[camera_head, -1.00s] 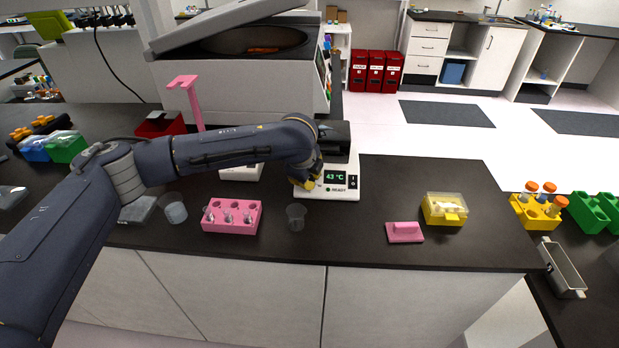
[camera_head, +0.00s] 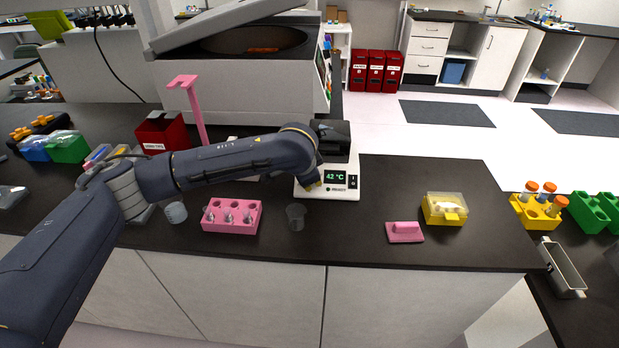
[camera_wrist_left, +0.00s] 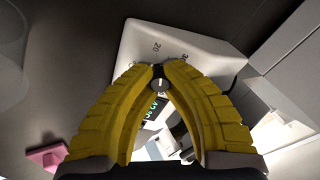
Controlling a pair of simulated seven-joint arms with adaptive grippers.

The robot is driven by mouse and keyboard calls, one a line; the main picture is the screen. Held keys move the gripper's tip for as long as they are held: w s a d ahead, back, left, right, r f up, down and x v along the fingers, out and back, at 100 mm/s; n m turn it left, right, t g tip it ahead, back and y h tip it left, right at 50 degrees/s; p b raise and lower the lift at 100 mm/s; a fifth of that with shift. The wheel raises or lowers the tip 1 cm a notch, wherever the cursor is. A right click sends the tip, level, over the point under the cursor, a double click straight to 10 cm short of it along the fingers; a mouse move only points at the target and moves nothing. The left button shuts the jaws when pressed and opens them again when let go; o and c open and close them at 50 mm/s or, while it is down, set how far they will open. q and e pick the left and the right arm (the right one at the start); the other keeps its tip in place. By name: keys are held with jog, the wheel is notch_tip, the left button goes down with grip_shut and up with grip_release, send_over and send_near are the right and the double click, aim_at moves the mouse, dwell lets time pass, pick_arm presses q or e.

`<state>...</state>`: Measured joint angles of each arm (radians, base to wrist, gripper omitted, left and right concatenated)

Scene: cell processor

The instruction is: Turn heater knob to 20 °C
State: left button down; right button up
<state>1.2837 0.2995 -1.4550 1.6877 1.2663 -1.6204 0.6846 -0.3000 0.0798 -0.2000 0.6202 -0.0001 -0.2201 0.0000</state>
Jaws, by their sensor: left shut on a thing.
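The heater (camera_head: 327,189) is a white unit with a dark block on top, at the back of the black counter. Its display (camera_head: 336,177) reads 42 °C. My left gripper (camera_head: 311,186) is at the heater's front left, mostly hidden by its own wrist. In the left wrist view its yellow fingers (camera_wrist_left: 160,70) are closed around the small dark knob (camera_wrist_left: 160,86), on the white heater body (camera_wrist_left: 180,45) with printed scale marks such as 20. My right gripper is not in view.
A pink tube rack (camera_head: 231,227) and a clear cup (camera_head: 296,224) stand in front of the heater. A pink block (camera_head: 404,238) and a yellow box (camera_head: 445,215) lie to the right. A pink stand (camera_head: 199,120) rises behind my arm.

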pick_arm(q)
jog(key=shift+w+a+n, duration=0.1)
jog(key=shift+n, duration=1.1)
jog(key=c, duration=1.2)
grip_release()
jog(key=v, duration=1.2)
jog(key=shift+s, duration=0.25)
jog(key=shift+f, duration=0.1)
